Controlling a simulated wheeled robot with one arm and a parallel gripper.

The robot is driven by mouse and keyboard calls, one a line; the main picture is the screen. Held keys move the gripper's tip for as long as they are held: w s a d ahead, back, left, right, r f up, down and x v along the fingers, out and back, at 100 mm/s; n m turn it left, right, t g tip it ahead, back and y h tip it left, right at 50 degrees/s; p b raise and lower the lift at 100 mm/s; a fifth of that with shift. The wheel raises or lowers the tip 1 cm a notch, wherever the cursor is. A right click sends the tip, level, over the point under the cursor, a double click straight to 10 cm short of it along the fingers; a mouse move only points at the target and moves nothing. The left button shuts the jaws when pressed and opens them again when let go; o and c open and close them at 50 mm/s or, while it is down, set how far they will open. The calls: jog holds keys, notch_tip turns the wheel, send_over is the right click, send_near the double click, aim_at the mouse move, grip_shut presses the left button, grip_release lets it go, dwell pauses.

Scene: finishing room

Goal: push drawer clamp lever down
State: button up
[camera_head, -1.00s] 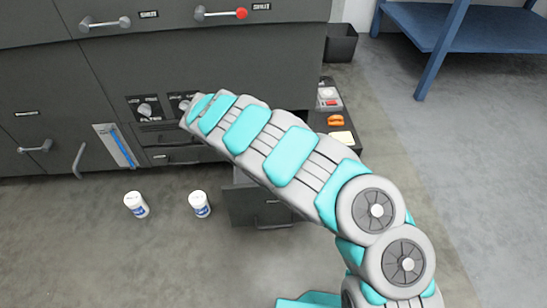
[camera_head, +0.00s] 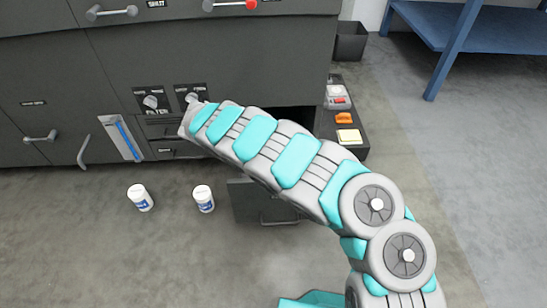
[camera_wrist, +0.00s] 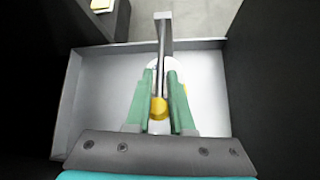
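The open drawer (camera_head: 262,205) stands out low from the dark cabinet in the head view, partly behind my arm. The wrist view looks down into its pale interior (camera_wrist: 98,95). A slim grey metal lever (camera_wrist: 163,30) runs from the drawer's far edge towards my gripper. A yellow part (camera_wrist: 158,108) and a white round part lie below it. My gripper (camera_wrist: 161,75) has its two green fingers close together on either side of the lever. Whether they touch it is unclear. The gripper itself is hidden in the head view.
A dark side ledge (camera_head: 352,142) holds small red, orange and cream items. A blue table (camera_head: 480,28) and a dark bin (camera_head: 350,42) are at the back right. Floor at right is clear.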

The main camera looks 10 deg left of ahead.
jog(key=o, duration=0.4)
jog(key=shift+c, duration=0.2)
jog(key=v, duration=0.7)
jog(key=shift+a+r+p, duration=0.2)
jog(key=shift+a+p, duration=0.05)
jog(key=shift+p, duration=0.1)
jog(key=shift+s, duration=0.1)
jog(key=shift+c, duration=0.2)
